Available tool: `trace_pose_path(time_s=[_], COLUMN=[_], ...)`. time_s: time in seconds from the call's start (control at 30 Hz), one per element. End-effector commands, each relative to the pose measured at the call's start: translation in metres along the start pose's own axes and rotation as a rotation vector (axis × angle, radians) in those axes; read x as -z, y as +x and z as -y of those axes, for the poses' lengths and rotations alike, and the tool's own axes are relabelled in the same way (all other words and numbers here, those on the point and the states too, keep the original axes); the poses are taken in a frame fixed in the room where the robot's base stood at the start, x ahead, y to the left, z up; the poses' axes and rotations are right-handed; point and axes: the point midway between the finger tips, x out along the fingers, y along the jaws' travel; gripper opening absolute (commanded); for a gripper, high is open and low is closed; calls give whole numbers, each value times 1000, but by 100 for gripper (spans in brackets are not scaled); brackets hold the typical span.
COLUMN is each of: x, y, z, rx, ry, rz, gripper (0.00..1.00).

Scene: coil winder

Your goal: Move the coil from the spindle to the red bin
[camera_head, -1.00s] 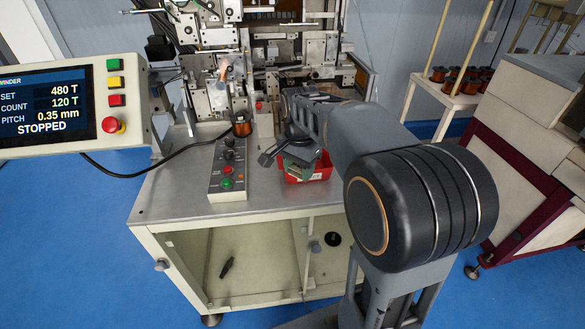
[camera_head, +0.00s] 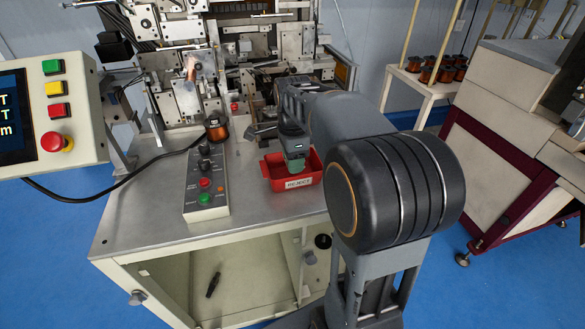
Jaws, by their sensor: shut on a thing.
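The red bin (camera_head: 265,168), with a white label on its front, sits on the metal tabletop just right of the button box. My gripper (camera_head: 296,160) points down over the bin, at the end of my arm, and a green part shows there. It is shut on what is most likely the coil, but the jaws and the held thing are largely hidden by the arm and the bin. I cannot tell whether it touches the bin. The spindle cannot be clearly picked out in the winder (camera_head: 190,100) behind.
The display panel (camera_head: 50,115) is at the left edge. A white stand with several spools (camera_head: 430,72) is at the back right. The front left tabletop is clear.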

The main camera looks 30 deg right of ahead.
Motion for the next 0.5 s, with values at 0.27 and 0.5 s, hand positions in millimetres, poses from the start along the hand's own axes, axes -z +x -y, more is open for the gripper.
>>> trace_pose_path(time_s=[0.27,0.5], x=[5,7], y=[24,44], z=[21,30], rx=[2,-1], ry=[2,3], rz=[0,0], gripper=[24,24])
